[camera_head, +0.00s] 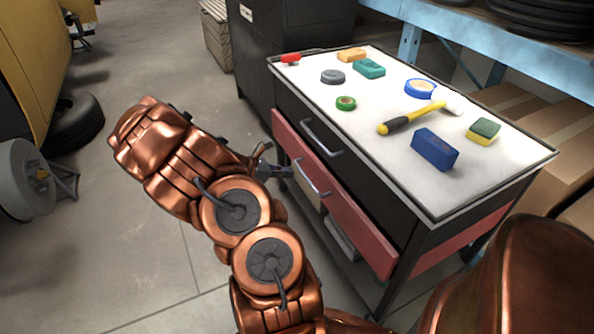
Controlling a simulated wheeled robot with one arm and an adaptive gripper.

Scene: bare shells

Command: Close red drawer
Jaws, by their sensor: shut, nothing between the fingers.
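The red drawer (345,219) is the lower drawer of a dark cabinet with a white top (375,133). Its red front stands out from the cabinet, so it is partly open. A metal bar handle (312,178) is on its front. My gripper (287,172) is at the end of my copper arm, shut and empty, in front of the drawer's far half and close to the handle. I cannot tell whether its tips touch the drawer front. The drawer's inside is hidden.
A black upper drawer (311,130) with its own handle looks closed. Several tools and blocks lie on the top, including a yellow-black hammer (408,118) and a blue block (435,149). Shelving with boxes stands to the right. The floor (120,240) left of my arm is free.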

